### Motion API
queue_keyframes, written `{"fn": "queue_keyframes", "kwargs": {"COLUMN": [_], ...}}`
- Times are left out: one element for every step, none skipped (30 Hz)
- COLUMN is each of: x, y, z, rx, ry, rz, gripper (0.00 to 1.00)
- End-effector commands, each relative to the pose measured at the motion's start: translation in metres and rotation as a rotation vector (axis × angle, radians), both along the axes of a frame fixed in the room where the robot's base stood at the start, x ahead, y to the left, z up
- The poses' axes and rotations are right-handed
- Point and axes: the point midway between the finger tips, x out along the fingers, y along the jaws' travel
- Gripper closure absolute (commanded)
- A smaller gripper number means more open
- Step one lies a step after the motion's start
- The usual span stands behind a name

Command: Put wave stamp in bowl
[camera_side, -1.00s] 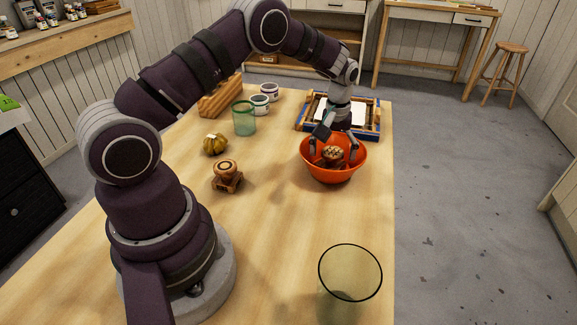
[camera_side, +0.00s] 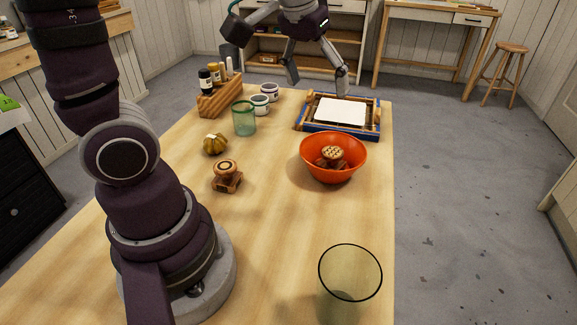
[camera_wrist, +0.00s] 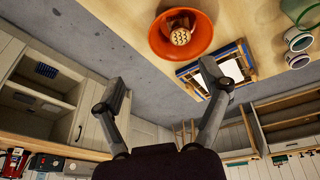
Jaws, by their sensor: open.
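The orange bowl (camera_side: 316,173) stands on the table towards its right edge. A wooden stamp with a patterned round top (camera_side: 332,154) lies inside it; I cannot make out a wave design. In the wrist view the bowl (camera_wrist: 160,43) and the stamp in it (camera_wrist: 180,36) show at the top. Another wooden stamp, with a ringed round top and a square base (camera_side: 227,176), stands on the table left of the bowl. My gripper (camera_side: 318,88) is open and empty, high beyond the bowl and apart from it. It also shows in the wrist view (camera_wrist: 166,92).
A blue-and-wood frame with a white sheet (camera_side: 340,111) lies behind the bowl. A green glass (camera_side: 244,120), white jars (camera_side: 260,104), a wooden bottle rack (camera_side: 220,99) and a small yellow gourd-like thing (camera_side: 215,144) stand left. A clear glass (camera_side: 350,285) stands at front right. The middle table is clear.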

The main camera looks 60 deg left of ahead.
Motion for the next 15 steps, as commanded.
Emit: {"fn": "queue_keyframes", "kwargs": {"x": [-0.02, -0.031, -0.044, -0.052, -0.06, -0.068, -0.073, -0.077, -0.08, -0.082, -0.083, -0.084, -0.085, -0.085, -0.084], "y": [-0.008, -0.012, -0.017, -0.02, -0.023, -0.025, -0.027, -0.028, -0.029, -0.03, -0.031, -0.031, -0.031, -0.031, -0.031], "z": [0.004, 0.004, 0.002, 0.0, -0.003, -0.007, -0.009, -0.012, -0.014, -0.016, -0.016, -0.017, -0.018, -0.018, -0.018], "rx": [0.016, 0.027, 0.041, 0.051, 0.06, 0.072, 0.078, 0.084, 0.091, 0.094, 0.096, 0.097, 0.098, 0.098, 0.097], "ry": [-0.041, -0.062, -0.087, -0.103, -0.118, -0.136, -0.144, -0.153, -0.162, -0.165, -0.169, -0.169, -0.169, -0.169, -0.168], "rz": [-0.078, -0.126, -0.183, -0.221, -0.256, -0.295, -0.318, -0.338, -0.356, -0.366, -0.373, -0.378, -0.38, -0.38, -0.379], "gripper": [0.24, 0.24, 0.24, 0.24, 0.24, 0.24, 0.24, 0.24, 0.24, 0.24, 0.24, 0.24, 0.24, 0.24, 0.24]}}
